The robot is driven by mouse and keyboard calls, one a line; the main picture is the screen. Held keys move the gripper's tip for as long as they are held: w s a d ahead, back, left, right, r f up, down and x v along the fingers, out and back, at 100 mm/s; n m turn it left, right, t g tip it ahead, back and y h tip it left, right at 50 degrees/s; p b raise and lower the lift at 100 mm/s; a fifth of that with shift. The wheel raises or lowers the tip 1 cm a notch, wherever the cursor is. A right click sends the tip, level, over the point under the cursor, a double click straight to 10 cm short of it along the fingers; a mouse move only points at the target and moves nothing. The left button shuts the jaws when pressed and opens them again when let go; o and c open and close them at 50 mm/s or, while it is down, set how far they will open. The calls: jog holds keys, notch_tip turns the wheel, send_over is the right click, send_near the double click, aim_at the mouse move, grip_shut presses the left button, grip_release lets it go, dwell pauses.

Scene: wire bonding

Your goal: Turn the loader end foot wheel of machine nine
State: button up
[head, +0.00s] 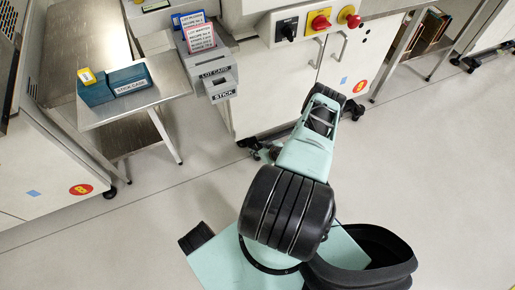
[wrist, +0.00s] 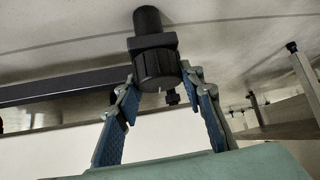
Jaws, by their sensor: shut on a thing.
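In the wrist view, a black ribbed foot wheel (wrist: 157,68) with a black cylinder above it in the picture sits between the two fingers of my gripper (wrist: 160,82). The fingers have blue pads and their tips close on the wheel from both sides. In the head view, my gripper (head: 264,153) is low at the floor, by the bottom edge of a white machine cabinet (head: 345,65). The wheel is too small and covered there to make out. The round red and yellow sticker (head: 360,86) on the cabinet is too blurred to read.
A steel side table (head: 150,96) with teal boxes (head: 115,82) stands left of the cabinet, beside a lot card and stick holder (head: 212,72). Another white machine (head: 40,170) is at the far left. A black castor (head: 353,109) stands right of my arm. Floor in front is clear.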

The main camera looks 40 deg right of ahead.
jog(key=m+h+p, duration=0.2)
jog(key=m, duration=0.1)
jog(key=shift+a+r+m+h, duration=0.1)
jog(key=shift+a+m+h, duration=0.05)
jog(key=shift+m+h, duration=0.2)
jog(key=m+g+h, duration=0.1)
jog(key=m, duration=0.1)
jog(key=m+g+h, duration=0.1)
jog(key=m+h, duration=0.1)
jog(key=m, duration=0.1)
jog(key=shift+w+g+h, duration=0.1)
jog(key=shift+g+h, duration=0.15)
jog(key=shift+g, duration=0.15)
jog(key=m+g+h+b, duration=0.1)
jog(key=m, duration=0.1)
jog(key=m+g+h, duration=0.1)
jog(key=m+g, duration=0.1)
jog(key=m, duration=0.1)
jog(key=shift+m+g+b, duration=0.3)
jog(key=shift+m+b, duration=0.05)
jog(key=shift+b, duration=0.05)
jog(key=m+g, duration=0.4)
jog(key=m, duration=0.1)
jog(key=shift+m, duration=0.4)
jog(key=shift+m+g, duration=0.3)
jog(key=shift+g, duration=0.2)
jog(key=o, duration=1.2)
jog(key=shift+c, duration=0.2)
